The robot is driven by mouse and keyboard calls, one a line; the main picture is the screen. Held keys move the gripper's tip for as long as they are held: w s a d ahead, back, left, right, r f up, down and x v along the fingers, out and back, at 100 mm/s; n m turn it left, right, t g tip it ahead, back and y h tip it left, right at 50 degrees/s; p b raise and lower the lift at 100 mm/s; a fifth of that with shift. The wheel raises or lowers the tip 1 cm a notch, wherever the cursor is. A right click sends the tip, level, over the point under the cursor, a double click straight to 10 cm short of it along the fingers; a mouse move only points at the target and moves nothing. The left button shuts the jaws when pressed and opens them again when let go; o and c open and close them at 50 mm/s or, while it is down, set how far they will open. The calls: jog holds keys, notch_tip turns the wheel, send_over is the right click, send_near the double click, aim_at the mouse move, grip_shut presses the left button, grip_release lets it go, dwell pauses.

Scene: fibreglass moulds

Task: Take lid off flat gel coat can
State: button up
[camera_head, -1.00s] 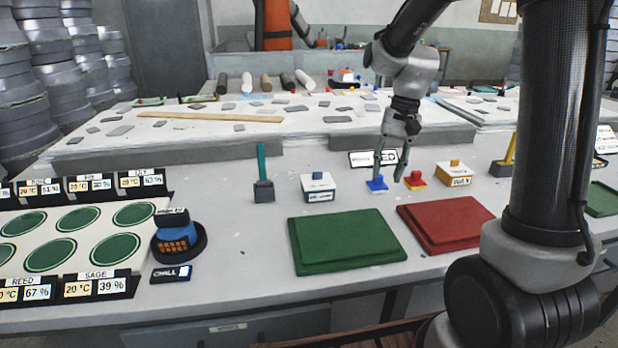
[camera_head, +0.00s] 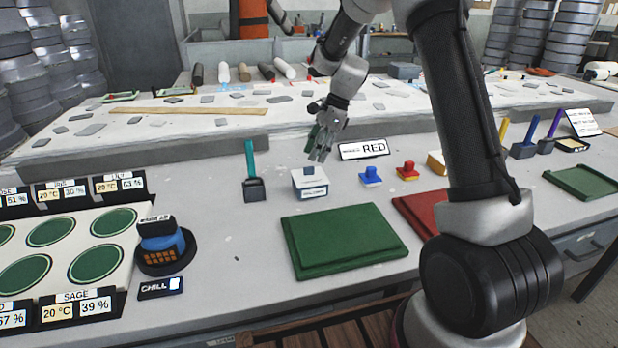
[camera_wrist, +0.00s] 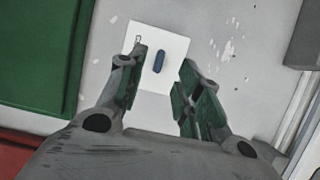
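A small white box-shaped can (camera_head: 310,184) with a blue-grey handle on its lid stands on the bench behind the green mould; the print on its front is too small to read. In the wrist view the can's white top (camera_wrist: 143,79) lies below my gripper, its blue handle (camera_wrist: 158,56) showing between the fingers. My gripper (camera_head: 318,157) hangs above and slightly right of the can in the head view. Its two fingers stand apart in the wrist view (camera_wrist: 164,72), with nothing between the pads.
A green mould (camera_head: 345,241) lies in front of the can, a red mould (camera_head: 414,212) to its right. A teal-handled tool (camera_head: 252,178) stands at left. Blue (camera_head: 370,177) and red (camera_head: 407,172) knobbed pieces and a RED sign (camera_head: 363,149) are at right.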

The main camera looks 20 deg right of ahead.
aim_at(310, 167)
jog(key=x, duration=0.5)
jog(key=shift+d+f, duration=0.1)
grip_shut()
